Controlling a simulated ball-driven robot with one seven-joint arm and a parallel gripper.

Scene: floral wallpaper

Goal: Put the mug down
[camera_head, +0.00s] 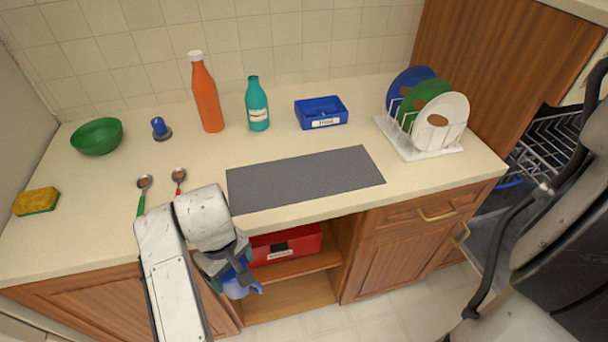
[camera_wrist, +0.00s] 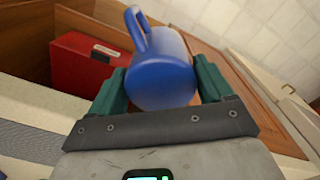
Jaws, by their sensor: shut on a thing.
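A blue mug (camera_wrist: 162,78) is held between the two green fingers of my gripper (camera_wrist: 165,88) in the wrist view. Its handle points up and to the left there. In the head view the mug (camera_head: 238,286) shows partly below my gripper (camera_head: 236,272), in front of the counter's front edge and lower than the counter top. My gripper is shut on the mug, apart from any surface as far as I can see. My wrist hides part of the mug in the head view.
A grey mat (camera_head: 305,180) lies bare on the counter (camera_head: 300,225). A red box (camera_head: 288,246) sits in the open shelf below. Two spoons (camera_head: 144,184), a sponge (camera_head: 36,201), a green bowl (camera_head: 97,136), bottles (camera_head: 207,95), a blue tray (camera_head: 321,113) and a plate rack (camera_head: 420,148) stand around.

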